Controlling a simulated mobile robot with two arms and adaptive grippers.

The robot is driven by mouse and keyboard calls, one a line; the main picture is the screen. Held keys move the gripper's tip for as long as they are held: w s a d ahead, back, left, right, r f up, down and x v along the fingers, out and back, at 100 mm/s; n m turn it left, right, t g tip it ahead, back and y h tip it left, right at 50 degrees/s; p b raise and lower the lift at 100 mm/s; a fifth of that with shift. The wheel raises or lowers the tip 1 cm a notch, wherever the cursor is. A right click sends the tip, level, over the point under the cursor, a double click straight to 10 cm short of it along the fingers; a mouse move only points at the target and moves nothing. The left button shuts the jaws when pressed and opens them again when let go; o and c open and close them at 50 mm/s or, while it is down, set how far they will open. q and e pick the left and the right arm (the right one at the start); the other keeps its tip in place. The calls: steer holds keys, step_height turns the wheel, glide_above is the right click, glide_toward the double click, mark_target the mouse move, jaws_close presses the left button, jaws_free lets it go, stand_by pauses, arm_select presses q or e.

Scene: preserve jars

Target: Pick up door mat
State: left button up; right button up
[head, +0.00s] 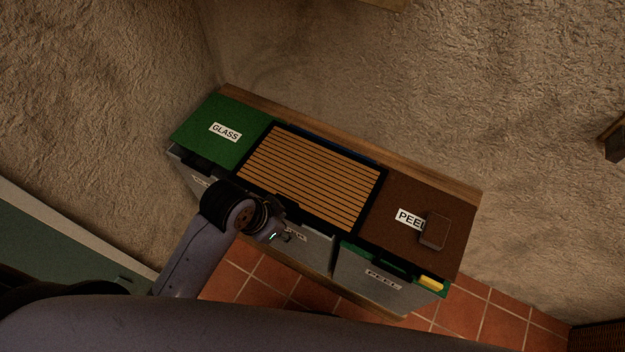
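The door mat appears to be the slatted orange-brown rectangle with a black border (312,177). It lies flat across the top of the middle bin, between the green lid and the brown lid. My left gripper (286,208) is at the mat's front edge, near its middle. Dark finger parts overlap the black border there. My own wrist hides much of the fingers, so I cannot tell whether they are open or shut, or whether they touch the mat. My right gripper is not in view.
A green lid labelled GLASS (205,112) is left of the mat. A brown lid labelled PEEL (440,205) is to the right, with a small dark box (435,231) on it. A yellow item (431,283) sits at its front corner. A rough wall stands close behind.

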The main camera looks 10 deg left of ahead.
arm_select(q)
steer(key=w+d+r+m, duration=0.2)
steer(key=d, duration=0.1)
step_height(320, 180, up, 6)
steer(key=m+g+y, duration=0.3)
steer(key=m, duration=0.9)
glide_above(286, 199)
steer(key=f, duration=1.1)
steer(key=shift+d+f, duration=0.2)
steer(key=shift+f, duration=0.15)
steer(key=shift+s+a+f, duration=0.1)
steer(key=shift+f, duration=2.55)
steer(key=shift+c, duration=0.4)
jaws_close()
steer(key=shift+r, duration=0.1)
